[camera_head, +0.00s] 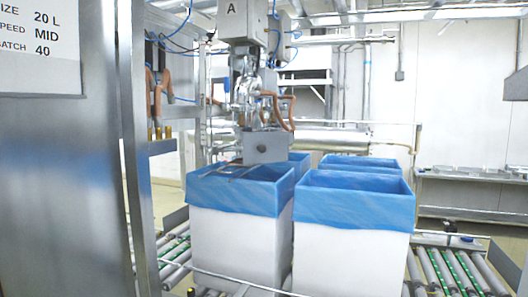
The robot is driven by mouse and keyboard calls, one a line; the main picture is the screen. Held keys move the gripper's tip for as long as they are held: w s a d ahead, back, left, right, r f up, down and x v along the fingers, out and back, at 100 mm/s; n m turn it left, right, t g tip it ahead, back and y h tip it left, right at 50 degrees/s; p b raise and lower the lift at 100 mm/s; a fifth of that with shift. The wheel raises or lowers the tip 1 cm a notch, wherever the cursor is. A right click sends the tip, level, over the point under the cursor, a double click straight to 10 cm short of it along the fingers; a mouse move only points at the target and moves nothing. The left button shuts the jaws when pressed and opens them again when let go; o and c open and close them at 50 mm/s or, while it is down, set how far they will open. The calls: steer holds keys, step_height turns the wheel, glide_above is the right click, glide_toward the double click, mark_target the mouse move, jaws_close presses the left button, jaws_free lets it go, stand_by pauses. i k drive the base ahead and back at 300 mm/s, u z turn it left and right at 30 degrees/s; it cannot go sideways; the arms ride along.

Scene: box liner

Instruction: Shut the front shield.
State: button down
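No panel covers the front of the machine bay, and I look straight in at the boxes. A large brushed-steel panel (62,190) fills the left side, with a narrow steel upright (135,150) beside it. I cannot tell whether this panel is the front shield or part of the housing. No handle shows on it. The machine head (243,22), marked A, hangs above the front left box, with a metal block (264,146) at its lower end. My gripper is not in view.
White boxes with blue liners, the front left (240,245) and front right (350,245), stand between roller conveyors (455,270). More liners show behind. A thin rail (215,277) crosses low in front. A sign (35,45) is on the steel panel. A steel bench (465,180) stands back right.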

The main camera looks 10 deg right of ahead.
mark_target(272, 146)
steer(key=u, duration=0.75)
steer(key=i, duration=0.6)
steer(key=z, duration=0.6)
